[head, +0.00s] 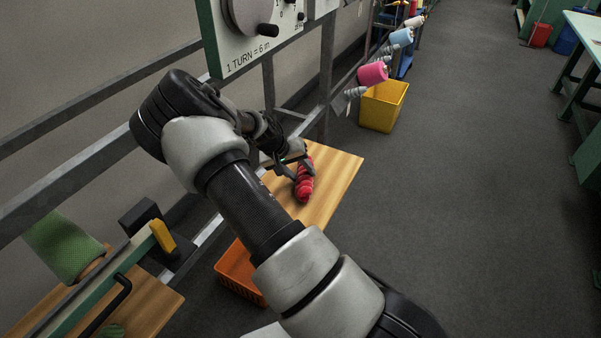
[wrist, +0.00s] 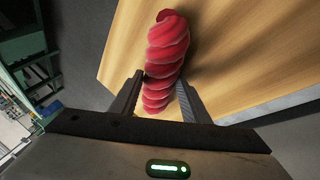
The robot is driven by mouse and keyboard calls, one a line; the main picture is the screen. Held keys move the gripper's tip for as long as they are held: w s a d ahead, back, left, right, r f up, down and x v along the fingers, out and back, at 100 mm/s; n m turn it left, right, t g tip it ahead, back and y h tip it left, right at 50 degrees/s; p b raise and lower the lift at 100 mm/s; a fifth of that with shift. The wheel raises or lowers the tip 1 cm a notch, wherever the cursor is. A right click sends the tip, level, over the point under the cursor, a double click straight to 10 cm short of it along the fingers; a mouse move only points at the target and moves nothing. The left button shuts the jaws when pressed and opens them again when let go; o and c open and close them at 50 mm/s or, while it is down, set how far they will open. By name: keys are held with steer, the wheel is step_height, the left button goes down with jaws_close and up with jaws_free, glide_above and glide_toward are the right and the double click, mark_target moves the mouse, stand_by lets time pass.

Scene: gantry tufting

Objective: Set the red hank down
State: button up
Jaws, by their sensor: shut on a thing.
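The red hank (head: 304,182) is a twisted red bundle over the wooden board (head: 340,172) in the head view. In the wrist view the hank (wrist: 166,58) runs lengthwise away from me, its near end between the fingers. My gripper (head: 291,172) is shut on it, and in the wrist view the two fingers of my gripper (wrist: 160,90) press its sides. A shadow falls on the board right of the hank. I cannot tell whether the hank touches the board or hangs just above it. My arm hides part of the board's left side.
An orange crate (head: 236,270) stands below the board at the left. A yellow bin (head: 383,106) stands on the floor behind, near pink (head: 372,74) and blue (head: 401,37) yarn cones. A metal frame with a dial panel (head: 258,45) rises behind.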

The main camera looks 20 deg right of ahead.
steer(key=o, duration=1.1)
steer(key=s+a+r+t+y, duration=0.1)
steer(key=s+a+r+y, duration=0.1)
steer(key=s+a+r, duration=0.5)
steer(key=s+a+r+n+y, duration=0.15)
steer(key=s+r, duration=0.35)
steer(key=r, duration=0.6)
steer(key=s+a+r+t+y, duration=0.1)
steer(key=s+a+r+y, duration=0.2)
steer(key=s+a+r, duration=0.5)
steer(key=shift+s+d+r+n+t+h, duration=0.1)
steer(key=shift+s+r+n+t, duration=0.35)
steer(key=shift+s+r, duration=1.2)
steer(key=shift+s+d+r+n+t+h, duration=0.15)
steer(key=shift+s+r+n+t, duration=0.5)
steer(key=shift+s, duration=1.7)
steer(key=shift+s+d+r+n+t+h, duration=0.1)
steer(key=shift+s+r+n, duration=0.25)
steer(key=shift+s+r, duration=1.4)
